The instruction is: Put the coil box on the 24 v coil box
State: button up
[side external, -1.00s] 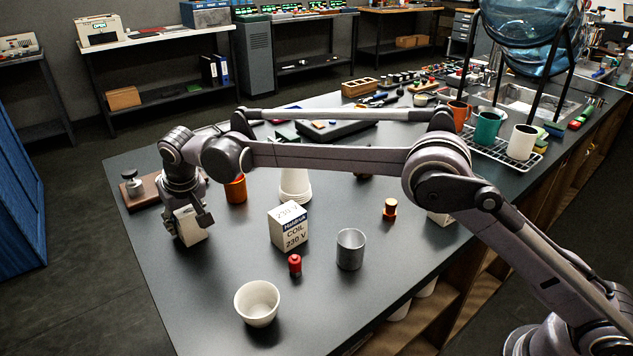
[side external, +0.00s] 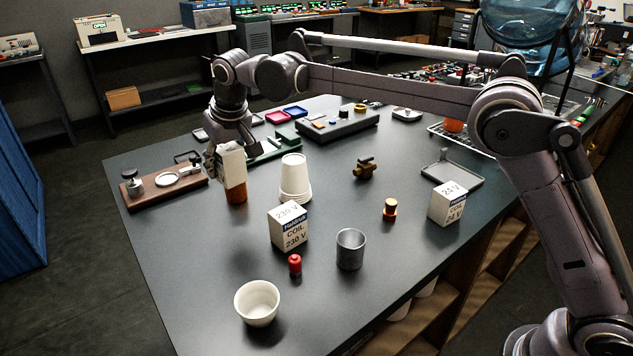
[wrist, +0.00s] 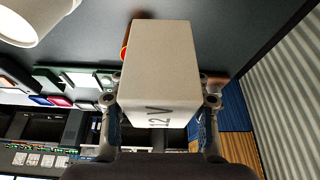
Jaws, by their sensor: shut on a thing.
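My gripper (side external: 226,150) is shut on a white coil box (side external: 231,163) and holds it above the table, near the far left. In the wrist view the held box (wrist: 160,65) sits between both fingers and reads "12 V". A 230 V coil box (side external: 288,228) stands nearer the middle.
A grey tray (side external: 452,172) lies behind the 24 V box.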

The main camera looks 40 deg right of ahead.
jog(key=s+d+r, duration=0.1)
jog(key=d, duration=0.4)
jog(key=s+d+r+m, duration=0.1)
jog(key=d+r, duration=0.1)
jog(key=d, duration=0.3)
jog(key=s+d+r+m, duration=0.1)
jog(key=d+r, duration=0.1)
jog(key=d, duration=0.3)
jog(key=shift+d+r+h, duration=0.2)
jog(key=shift+d+h, duration=0.15)
jog(key=shift+h, duration=0.05)
jog(key=s+d+r+m+h, duration=0.1)
jog(key=s+d+r, duration=0.1)
jog(key=s+d, duration=0.45)
jog(key=s+d+r+m, duration=0.2)
jog(key=s+d, duration=0.1)
jog(key=d, duration=0.6)
jog(key=s+d+m+h, duration=0.15)
jog(key=s+d, duration=0.25)
jog(key=s, duration=0.5)
jog(key=s+d+f+m+g, duration=0.1)
jog(key=s+d+m, duration=0.1)
jog(key=s+d, duration=0.5)
jog(key=s+d+m, duration=0.2)
jog(key=s, duration=0.8)
send_over(450, 186)
jog(key=shift+n+h, duration=0.25)
notch_tip(450, 186, down, 7)
jog(key=shift+r, duration=0.1)
jog(key=shift+f, duration=2)
